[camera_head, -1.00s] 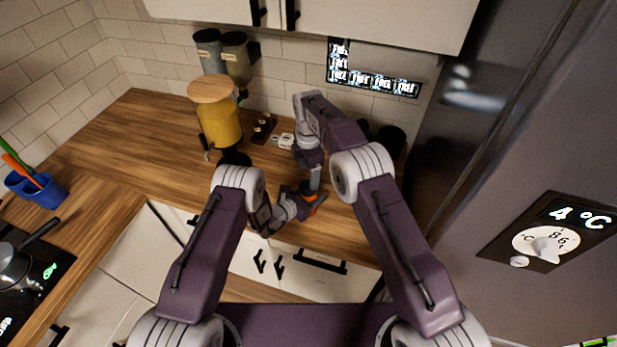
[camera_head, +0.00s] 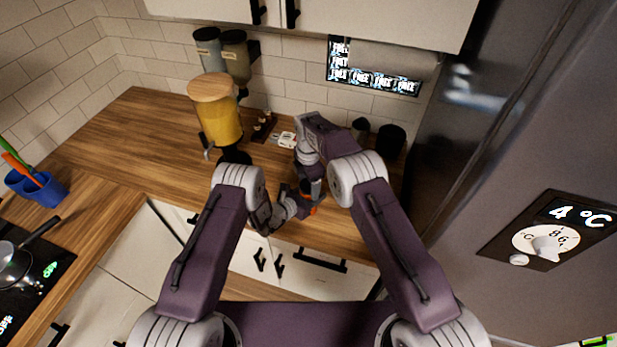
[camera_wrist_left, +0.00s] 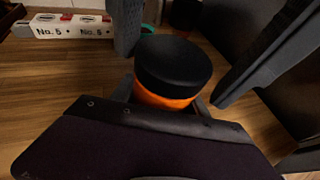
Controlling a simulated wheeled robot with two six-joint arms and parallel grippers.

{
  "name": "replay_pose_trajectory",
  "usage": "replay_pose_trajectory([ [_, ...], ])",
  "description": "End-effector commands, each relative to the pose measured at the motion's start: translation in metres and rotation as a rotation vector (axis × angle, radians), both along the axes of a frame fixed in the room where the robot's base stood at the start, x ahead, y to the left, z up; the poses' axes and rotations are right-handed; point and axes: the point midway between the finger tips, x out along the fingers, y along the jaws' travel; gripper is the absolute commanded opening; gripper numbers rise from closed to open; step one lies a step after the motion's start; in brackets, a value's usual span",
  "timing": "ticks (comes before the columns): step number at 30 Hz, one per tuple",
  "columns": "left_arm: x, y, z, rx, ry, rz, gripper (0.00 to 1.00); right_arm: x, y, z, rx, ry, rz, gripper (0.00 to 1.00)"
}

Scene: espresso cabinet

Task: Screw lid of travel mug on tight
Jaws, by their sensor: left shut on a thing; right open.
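The travel mug has an orange body (camera_wrist_left: 162,98) and a black lid (camera_wrist_left: 174,66), seen in the left wrist view. The lid sits on top of the body; whether it is tight cannot be told. In the head view only a bit of orange (camera_head: 313,210) shows. My left gripper (camera_head: 302,208) is shut on the orange body, low beneath the lid. My right gripper (camera_head: 311,190) is open above the mug. In the left wrist view its dark fingers (camera_wrist_left: 172,79) stand on both sides of the lid, with a visible gap at the right.
A yellow container with a wooden top (camera_head: 221,122) stands at the back left of the counter (camera_head: 130,150). A small white box (camera_head: 287,138) lies behind my right wrist. Dark canisters (camera_head: 390,141) stand at the back right, beside the fridge (camera_head: 520,150). The left counter is mostly clear.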

Motion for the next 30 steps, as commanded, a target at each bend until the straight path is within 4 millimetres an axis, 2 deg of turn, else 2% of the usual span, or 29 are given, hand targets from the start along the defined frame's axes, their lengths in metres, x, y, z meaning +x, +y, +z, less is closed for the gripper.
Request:
replay_pose_trajectory([
  [9, -0.0011, 0.0003, -0.0020, 0.002, 0.005, -0.001, 0.00, 0.0001, 0.0000, -0.0027, 0.000, -0.001, 0.000, 0.73],
  [16, -0.0010, 0.0004, -0.0020, 0.003, 0.004, 0.000, 0.00, -0.0001, 0.0000, -0.0025, 0.000, 0.000, 0.000, 0.09],
  [19, -0.0009, 0.0005, -0.0020, 0.002, 0.005, 0.001, 0.00, -0.0003, 0.0000, -0.0026, 0.000, 0.001, -0.046, 0.08],
  [24, -0.0006, 0.0008, -0.0020, 0.001, 0.005, 0.002, 0.00, -0.0004, -0.0002, -0.0029, -0.001, 0.002, -0.243, 0.06],
  [30, -0.0005, 0.0011, -0.0019, 0.001, 0.006, 0.003, 0.00, -0.0006, -0.0005, -0.0032, -0.001, 0.003, -0.257, 0.06],
])
